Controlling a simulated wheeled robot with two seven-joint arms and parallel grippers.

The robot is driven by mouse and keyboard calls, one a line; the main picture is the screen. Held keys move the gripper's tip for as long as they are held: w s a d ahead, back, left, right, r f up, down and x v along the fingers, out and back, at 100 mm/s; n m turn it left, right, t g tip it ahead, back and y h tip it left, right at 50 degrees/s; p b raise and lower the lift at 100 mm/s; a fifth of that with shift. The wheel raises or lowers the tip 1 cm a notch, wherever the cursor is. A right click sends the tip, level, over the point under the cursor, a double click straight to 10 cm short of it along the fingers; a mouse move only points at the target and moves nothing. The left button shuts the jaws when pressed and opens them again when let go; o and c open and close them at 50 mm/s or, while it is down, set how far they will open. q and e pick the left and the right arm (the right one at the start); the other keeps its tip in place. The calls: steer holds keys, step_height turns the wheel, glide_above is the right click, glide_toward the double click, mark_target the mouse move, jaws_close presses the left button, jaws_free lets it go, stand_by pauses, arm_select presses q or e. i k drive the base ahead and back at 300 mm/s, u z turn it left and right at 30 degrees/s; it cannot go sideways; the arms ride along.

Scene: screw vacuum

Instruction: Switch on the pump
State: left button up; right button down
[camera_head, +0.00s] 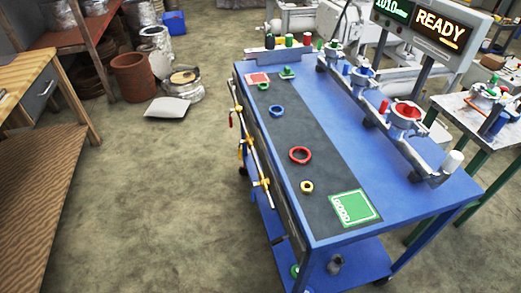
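A blue wheeled table (455,188) stands right of centre. A pipe line with several flanged parts (405,112) runs along its right side; one part has a red top. A display (440,28) above it shows green digits like 1010 and the word READY. At the table's far end is a low grey block (262,55) with small green, red and white pieces near it. I cannot tell which part is the pump or its switch. Neither of my grippers is in view.
A red ring (300,155), blue ring (277,111) and yellow ring (307,187) lie on the dark mat (320,175), with a green square marked GOOD (354,207). Tools hang on the table's left side. Floor to the left is open; a wooden bench (35,170) stands far left.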

mark_target(274, 242)
steer(key=z, duration=1.3)
steer(key=k, duration=0.95)
steer(key=u, duration=1.15)
steer(key=i, duration=0.5)
